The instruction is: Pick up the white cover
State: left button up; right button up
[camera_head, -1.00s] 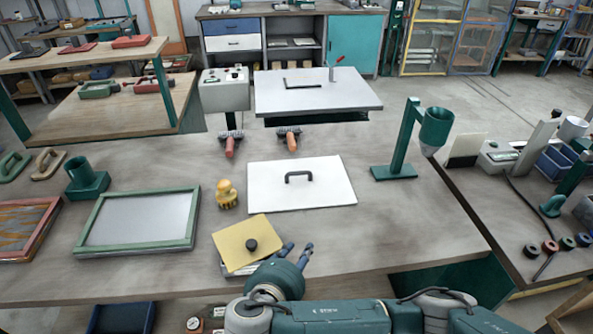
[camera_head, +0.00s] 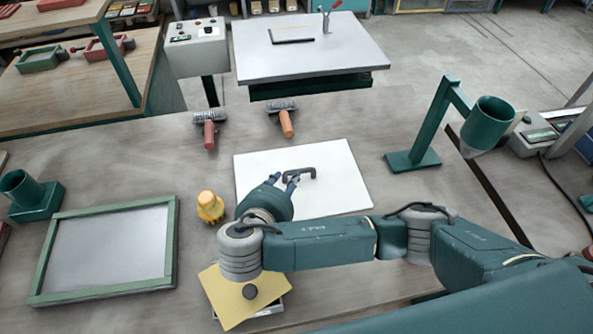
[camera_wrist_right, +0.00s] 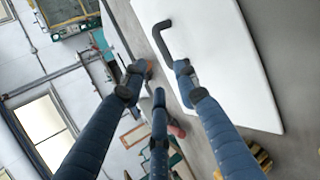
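The white cover (camera_head: 338,180) is a flat white plate with a dark bar handle (camera_head: 300,172). It lies flat on the wooden table. My right gripper (camera_head: 287,181) is over the left part of the cover, its fingertips close to the handle's left end. In the right wrist view, the cover (camera_wrist_right: 235,75) is at the upper right. The gripper's fingers (camera_wrist_right: 162,78) are spread, with the handle (camera_wrist_right: 162,36) just beyond their tips. Whether they touch it cannot be told. My left gripper is out of view.
A yellow plate with a dark knob (camera_head: 226,298) lies in front, under my right arm. A small yellow object (camera_head: 209,208) and a green-framed screen (camera_head: 172,245) are left of the cover. A green stand with a cup (camera_head: 428,158) stands right.

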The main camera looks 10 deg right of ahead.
aim_at(300, 170)
jog(key=shift+w+d+f+b, duration=0.55)
jog(key=shift+w+f+b, duration=0.15)
jog(key=shift+b, duration=0.3)
jog(key=shift+x, duration=1.05)
jog(key=shift+w, duration=0.2)
jog(key=x, duration=0.2)
jog(key=p+x, duration=0.1)
jog(key=x, duration=0.1)
jog(key=shift+s+d+f, duration=0.1)
jog(key=shift+d, duration=0.35)
jog(key=shift+w+d+f, duration=0.1)
jog(key=shift+w+f, duration=0.1)
jog(key=shift+w, duration=0.05)
jog(key=shift+f, duration=0.1)
jog(key=shift+c, duration=0.2)
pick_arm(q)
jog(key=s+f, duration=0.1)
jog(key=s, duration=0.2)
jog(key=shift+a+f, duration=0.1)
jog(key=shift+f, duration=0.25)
pick_arm(e)
grip_shut()
